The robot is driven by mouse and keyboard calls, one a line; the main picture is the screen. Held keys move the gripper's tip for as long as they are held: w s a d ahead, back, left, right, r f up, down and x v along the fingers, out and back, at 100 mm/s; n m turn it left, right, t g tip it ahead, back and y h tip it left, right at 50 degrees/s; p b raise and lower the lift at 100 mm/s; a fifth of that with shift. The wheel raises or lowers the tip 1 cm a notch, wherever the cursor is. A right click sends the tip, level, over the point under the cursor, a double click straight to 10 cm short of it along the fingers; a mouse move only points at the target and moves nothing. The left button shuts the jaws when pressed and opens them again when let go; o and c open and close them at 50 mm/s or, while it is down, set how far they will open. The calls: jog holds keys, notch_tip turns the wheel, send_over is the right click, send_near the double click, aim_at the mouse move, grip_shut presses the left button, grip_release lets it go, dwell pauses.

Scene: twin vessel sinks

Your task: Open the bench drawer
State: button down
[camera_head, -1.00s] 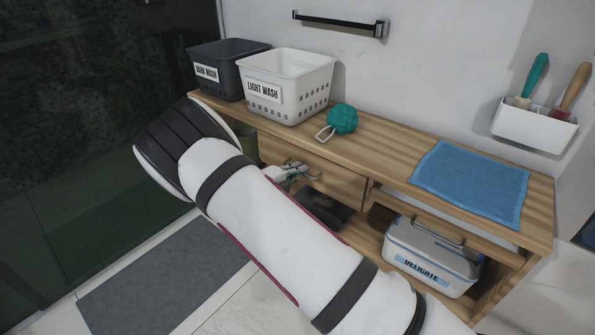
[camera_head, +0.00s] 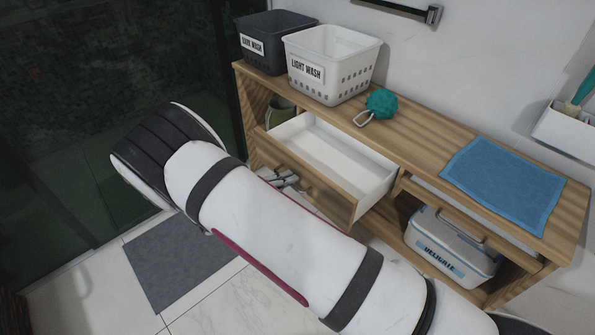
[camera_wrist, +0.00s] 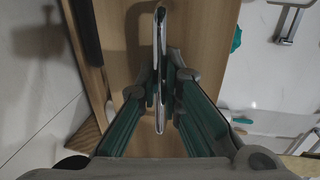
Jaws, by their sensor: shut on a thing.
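The wooden bench (camera_head: 420,140) stands against the wall. Its drawer (camera_head: 335,198) is pulled out, with a bare white inside showing in the head view. The wooden drawer front (camera_wrist: 205,45) fills the middle of the wrist view. My gripper (camera_wrist: 162,90) is shut on the upright-looking metal drawer handle (camera_wrist: 160,35), with a green-lined finger on each side. In the head view my gripper (camera_head: 287,181) shows small at the drawer front, partly hidden by my white arm. The handle is not clear there.
A dark basket (camera_head: 258,48), a white basket (camera_head: 335,75), a teal scrubber (camera_head: 381,102) and a blue towel (camera_head: 500,185) lie on the bench top. A grey box (camera_head: 450,245) sits on the lower shelf. A grey mat (camera_head: 185,255) lies on the open floor.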

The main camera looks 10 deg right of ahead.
jog(key=shift+s+a, duration=0.15)
jog(key=shift+s, duration=0.05)
jog(key=c, duration=2)
grip_release()
jog(key=v, duration=1.2)
